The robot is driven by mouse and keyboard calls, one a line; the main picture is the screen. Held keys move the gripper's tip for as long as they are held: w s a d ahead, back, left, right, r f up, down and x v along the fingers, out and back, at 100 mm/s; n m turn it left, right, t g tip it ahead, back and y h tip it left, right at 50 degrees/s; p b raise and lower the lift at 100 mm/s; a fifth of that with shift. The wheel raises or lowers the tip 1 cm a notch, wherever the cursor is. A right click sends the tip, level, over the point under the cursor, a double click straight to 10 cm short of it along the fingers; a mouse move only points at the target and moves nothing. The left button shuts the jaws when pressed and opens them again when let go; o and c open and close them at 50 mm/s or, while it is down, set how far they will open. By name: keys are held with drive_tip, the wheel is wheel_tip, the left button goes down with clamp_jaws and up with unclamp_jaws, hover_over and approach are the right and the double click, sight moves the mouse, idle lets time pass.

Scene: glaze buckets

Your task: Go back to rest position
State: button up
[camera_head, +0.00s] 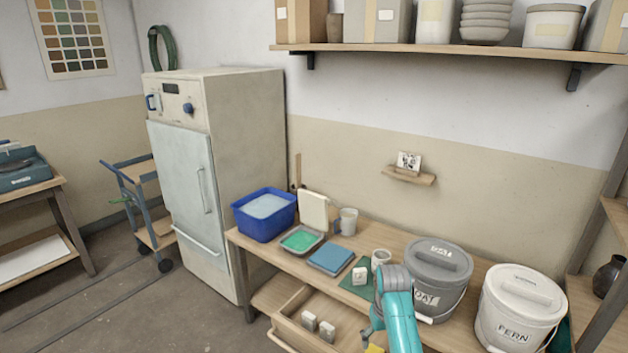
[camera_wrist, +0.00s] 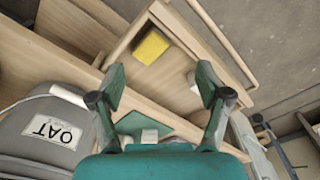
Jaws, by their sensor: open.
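My gripper (camera_wrist: 162,88) is open, with nothing between its two fingers in the wrist view. It hangs above the front edge of the table (camera_head: 240,240), to the left of the grey OAT bucket (camera_head: 438,262), and points toward the open drawer (camera_head: 290,330). In the head view my teal arm hides much of the gripper and part of the drawer. The OAT bucket also shows at the left of the wrist view (camera_wrist: 40,130). A yellow block (camera_wrist: 150,46) lies in the drawer.
A white FERN bucket (camera_head: 520,310) stands to the right of OAT. A blue tub (camera_head: 263,225), green tray (camera_head: 300,241), blue slab (camera_head: 331,259), mug (camera_head: 348,221) and small cup (camera_head: 381,258) stand on the table. Small pale blocks (camera_head: 327,330) lie in the drawer. Open floor lies left.

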drive_tip(key=s+f+t, duration=0.3)
drive_tip(key=s+f, duration=0.8)
drive_tip(key=f, duration=0.4)
drive_tip(key=s+f+t, duration=0.2)
drive_tip(key=s, duration=0.6)
drive_tip(key=s+f+t, duration=0.2)
drive_tip(key=s, duration=0.7)
drive_tip(key=s+r+m+t, duration=0.15)
drive_tip(key=s+r, duration=0.25)
drive_tip(key=s, duration=0.4)
drive_tip(key=s+r+t, duration=0.2)
drive_tip(key=s+r, duration=0.3)
drive_tip(key=s, duration=0.3)
drive_tip(key=s+r+t, duration=0.2)
drive_tip(key=s+r, duration=0.3)
drive_tip(key=r, duration=0.4)
drive_tip(key=s+r+t, duration=0.1)
drive_tip(key=s+r, duration=0.5)
drive_tip(key=r, duration=0.4)
drive_tip(key=shift+s+d+r+t, duration=0.15)
drive_tip(key=shift+s+d+t, duration=0.15)
drive_tip(key=shift+t, duration=0.05)
